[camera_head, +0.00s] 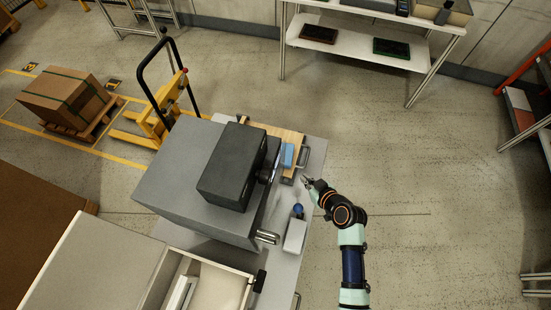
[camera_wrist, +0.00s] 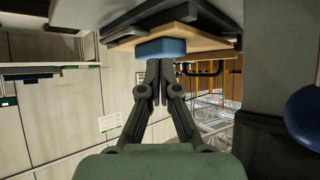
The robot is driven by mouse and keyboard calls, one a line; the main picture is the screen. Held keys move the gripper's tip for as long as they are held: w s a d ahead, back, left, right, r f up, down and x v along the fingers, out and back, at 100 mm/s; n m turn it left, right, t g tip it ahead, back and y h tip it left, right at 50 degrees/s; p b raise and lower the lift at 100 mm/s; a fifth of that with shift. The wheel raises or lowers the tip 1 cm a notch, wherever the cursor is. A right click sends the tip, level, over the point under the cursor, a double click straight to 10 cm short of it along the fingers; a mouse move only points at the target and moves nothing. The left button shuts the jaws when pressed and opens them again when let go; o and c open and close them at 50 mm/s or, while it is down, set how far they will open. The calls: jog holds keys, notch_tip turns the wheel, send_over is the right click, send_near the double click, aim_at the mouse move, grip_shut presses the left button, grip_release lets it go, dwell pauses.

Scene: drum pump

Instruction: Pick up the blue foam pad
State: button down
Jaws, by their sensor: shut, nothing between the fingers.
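The blue foam pad (camera_head: 288,155) is a small block lying on a wooden board (camera_head: 291,138) near the right edge of the grey table. In the wrist view, which looks upside down, the pad (camera_wrist: 161,48) is against the board (camera_wrist: 205,40). My gripper (camera_head: 305,181) is shut and empty, just right of and nearer the camera than the pad in the head view. In the wrist view the fingertips of my gripper (camera_wrist: 160,64) are together and point at the pad. I cannot tell whether they touch it.
A dark box (camera_head: 232,165) on a large grey housing (camera_head: 180,165) stands left of the pad. A metal handle (camera_head: 303,157) is right of it. A blue knob (camera_head: 298,210) on a pale block (camera_head: 295,235) sits nearer the camera. The floor to the right is open.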

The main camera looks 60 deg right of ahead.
aim_at(287, 154)
jog(key=w+d, duration=0.2)
jog(key=w, duration=0.1)
jog(key=w+d, duration=0.2)
jog(key=w, duration=0.1)
jog(key=w+d, duration=0.2)
jog(key=w, duration=0.1)
jog(key=shift+w+d+b, duration=0.2)
jog(key=shift+d+b, duration=0.05)
jog(key=shift+b, duration=0.05)
jog(key=shift+w+d+f+b, duration=0.1)
jog(key=shift+f+b, duration=0.15)
jog(key=shift+f, duration=0.15)
jog(key=shift+w+d+f+b, duration=0.1)
jog(key=shift+f+b, duration=0.1)
jog(key=shift+f, duration=0.2)
jog(key=shift+s+a+f, duration=0.1)
jog(key=shift+a+f, duration=0.05)
